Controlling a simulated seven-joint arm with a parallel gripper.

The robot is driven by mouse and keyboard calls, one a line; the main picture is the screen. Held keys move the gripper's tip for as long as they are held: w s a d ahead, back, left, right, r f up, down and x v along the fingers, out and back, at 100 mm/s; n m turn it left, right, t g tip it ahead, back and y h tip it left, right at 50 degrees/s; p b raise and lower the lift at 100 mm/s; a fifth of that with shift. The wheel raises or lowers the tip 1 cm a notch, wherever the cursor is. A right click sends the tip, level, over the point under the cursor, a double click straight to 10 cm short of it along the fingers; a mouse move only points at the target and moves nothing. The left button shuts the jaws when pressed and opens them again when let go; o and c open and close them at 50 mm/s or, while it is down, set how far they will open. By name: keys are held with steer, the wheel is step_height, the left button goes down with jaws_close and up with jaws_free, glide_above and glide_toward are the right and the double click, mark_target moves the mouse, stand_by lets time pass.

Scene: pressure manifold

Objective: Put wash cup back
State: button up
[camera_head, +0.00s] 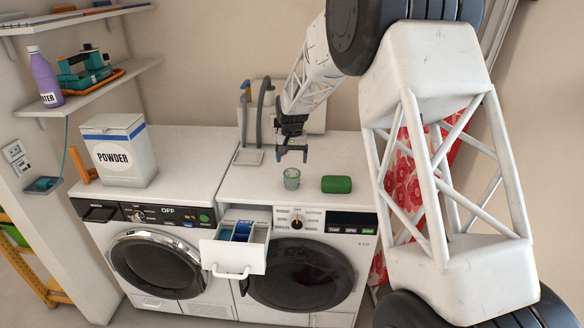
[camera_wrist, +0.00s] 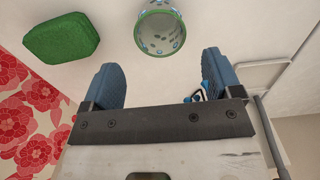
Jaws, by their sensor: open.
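The wash cup (camera_head: 291,178) is a small, clear greenish cup standing on top of the right-hand machine. In the wrist view the cup (camera_wrist: 160,32) shows a green rim and blue spots, and it looks empty. My gripper (camera_head: 292,152) is above and behind the cup, apart from it. In the wrist view my gripper (camera_wrist: 164,82) has its two blue fingers spread wide with nothing between them, and the cup lies just beyond the fingertips. The detergent drawer (camera_head: 235,247) of the right-hand machine is pulled out, with blue in a middle compartment.
A green sponge (camera_head: 336,184) lies right of the cup. A powder box (camera_head: 118,150) stands on the left machine. A small square tray (camera_head: 248,157) and hoses (camera_head: 262,110) are at the back. Shelves (camera_head: 90,100) hold a purple bottle (camera_head: 46,78). The machine top around the cup is mostly clear.

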steer(key=shift+r, duration=1.05)
steer(key=s+d+r+t, duration=0.1)
steer(key=s+d+r, duration=0.7)
steer(key=s, duration=0.3)
steer(key=s+d+r, duration=0.8)
steer(key=s, duration=0.4)
steer(key=s+d, duration=0.3)
steer(key=s, duration=0.8)
steer(key=s+d+f+t, duration=0.1)
steer(key=s+d, duration=0.2)
steer(key=s, duration=0.8)
steer(key=s+d+f, duration=0.1)
steer(key=s+d, duration=0.3)
steer(key=s, duration=0.7)
steer(key=shift+s+f+t, duration=0.2)
steer(key=shift+s+t, duration=0.1)
steer(key=shift+s, duration=0.05)
